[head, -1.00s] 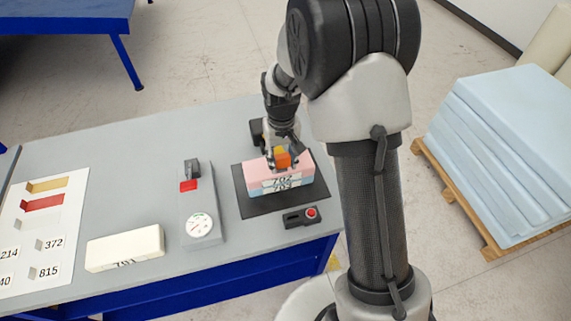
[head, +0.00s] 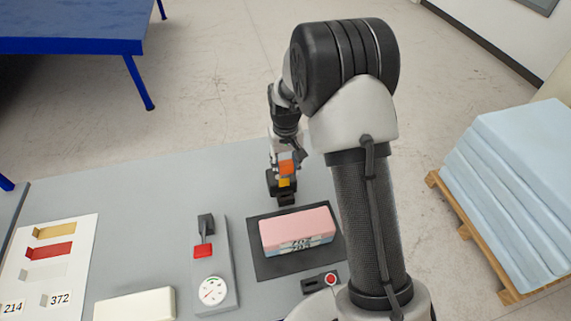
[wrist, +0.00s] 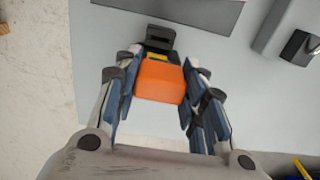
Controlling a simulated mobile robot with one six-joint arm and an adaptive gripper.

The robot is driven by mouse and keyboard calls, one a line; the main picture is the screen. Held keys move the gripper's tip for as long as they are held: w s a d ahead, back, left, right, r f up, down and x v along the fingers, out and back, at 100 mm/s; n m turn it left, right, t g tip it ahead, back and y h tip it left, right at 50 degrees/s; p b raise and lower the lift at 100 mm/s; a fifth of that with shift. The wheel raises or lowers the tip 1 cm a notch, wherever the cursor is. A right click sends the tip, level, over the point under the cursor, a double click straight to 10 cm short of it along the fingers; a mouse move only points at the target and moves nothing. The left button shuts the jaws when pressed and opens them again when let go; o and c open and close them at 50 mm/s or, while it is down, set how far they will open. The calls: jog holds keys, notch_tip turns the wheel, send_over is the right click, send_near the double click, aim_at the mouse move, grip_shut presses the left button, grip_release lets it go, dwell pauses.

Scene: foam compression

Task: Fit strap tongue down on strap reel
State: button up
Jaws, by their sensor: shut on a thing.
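The strap tongue shows as an orange block (head: 287,167) with a yellow part at its far end; in the wrist view the orange block (wrist: 160,82) sits between my fingers. My gripper (head: 284,158) is shut on it. The strap reel (head: 286,199) is the black piece on the table behind the foam. It also shows in the wrist view (wrist: 158,36), just beyond the yellow part. The tongue is over or right at the reel; I cannot tell if they touch. The fingers and orange block hide part of the reel.
A pink-over-blue foam stack (head: 297,228) lies on a black mat (head: 264,262) in front of the reel. A small box with a red button (head: 330,279) stands nearby. A dial gauge (head: 212,290) and a white block (head: 135,305) are to the left. The table left of the reel is clear.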

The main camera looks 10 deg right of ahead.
jog(key=shift+s+f+b, duration=0.15)
jog(key=shift+f+b, duration=0.2)
jog(key=shift+f, duration=0.3)
jog(key=b, duration=0.5)
send_near(286, 191)
jog(key=shift+s+a+f, duration=0.2)
jog(key=shift+s+f, duration=0.15)
jog(key=shift+s, duration=0.25)
jog(key=shift+s+a+f, duration=0.15)
jog(key=shift+s+f, duration=0.2)
jog(key=shift+s, duration=0.2)
jog(key=shift+f, duration=0.1)
jog(key=shift+f, duration=0.25)
jog(key=shift+f+b, duration=0.3)
jog(key=shift+b, duration=0.05)
jog(key=shift+f+b, duration=1.15)
jog(key=shift+f, duration=0.45)
jog(key=shift+f, duration=0.15)
jog(key=o, duration=1.1)
